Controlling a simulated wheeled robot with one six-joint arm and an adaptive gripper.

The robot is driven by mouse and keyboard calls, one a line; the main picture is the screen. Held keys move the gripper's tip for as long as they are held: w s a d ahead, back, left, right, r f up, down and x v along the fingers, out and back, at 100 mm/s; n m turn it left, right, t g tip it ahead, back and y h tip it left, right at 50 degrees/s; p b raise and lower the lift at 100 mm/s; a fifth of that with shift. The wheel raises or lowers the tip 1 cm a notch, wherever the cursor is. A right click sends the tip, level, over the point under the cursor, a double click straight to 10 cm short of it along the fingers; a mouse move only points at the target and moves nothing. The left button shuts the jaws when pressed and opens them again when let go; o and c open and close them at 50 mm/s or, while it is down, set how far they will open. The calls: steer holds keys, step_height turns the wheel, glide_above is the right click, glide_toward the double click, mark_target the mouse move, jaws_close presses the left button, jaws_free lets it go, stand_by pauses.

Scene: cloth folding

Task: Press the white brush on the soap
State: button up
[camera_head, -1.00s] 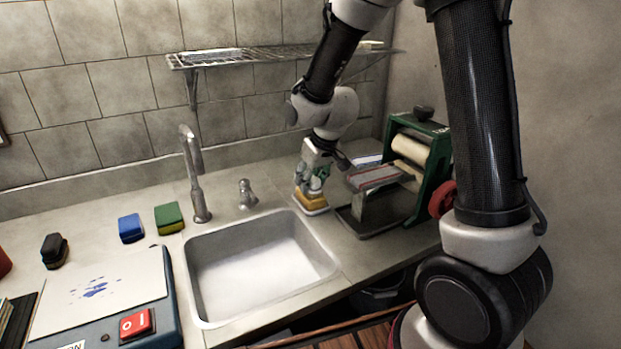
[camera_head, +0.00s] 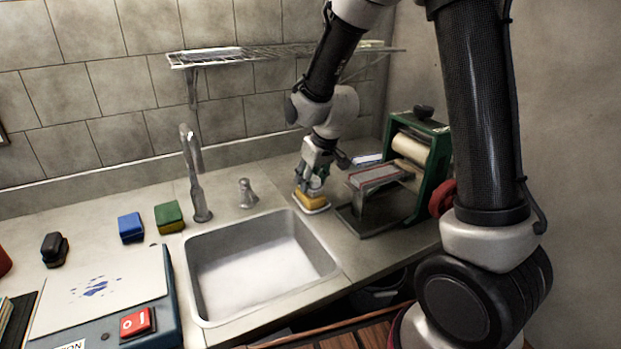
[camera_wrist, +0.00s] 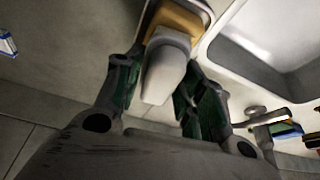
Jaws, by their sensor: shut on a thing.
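My gripper (camera_head: 314,176) is at the back right of the counter, right of the sink. The wrist view shows its two green-lined fingers on either side of a pale, whitish block, the white brush (camera_wrist: 164,74), and they are shut on it. A yellow-orange block, seemingly the soap (camera_head: 311,200), lies directly below my gripper on a small pale dish (camera_head: 320,210). The soap also shows at the top of the wrist view (camera_wrist: 180,18). The brush's lower face is hidden, so I cannot tell how firmly it touches the soap.
The sink (camera_head: 262,262) with its faucet (camera_head: 195,180) lies left of my gripper. A green roller press (camera_head: 427,180) with a tray stands close on the right. Sponges (camera_head: 131,228) and a black brush (camera_head: 54,250) lie far left. A wire shelf (camera_head: 250,57) hangs above.

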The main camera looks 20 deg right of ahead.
steer(key=shift+r, duration=3.45)
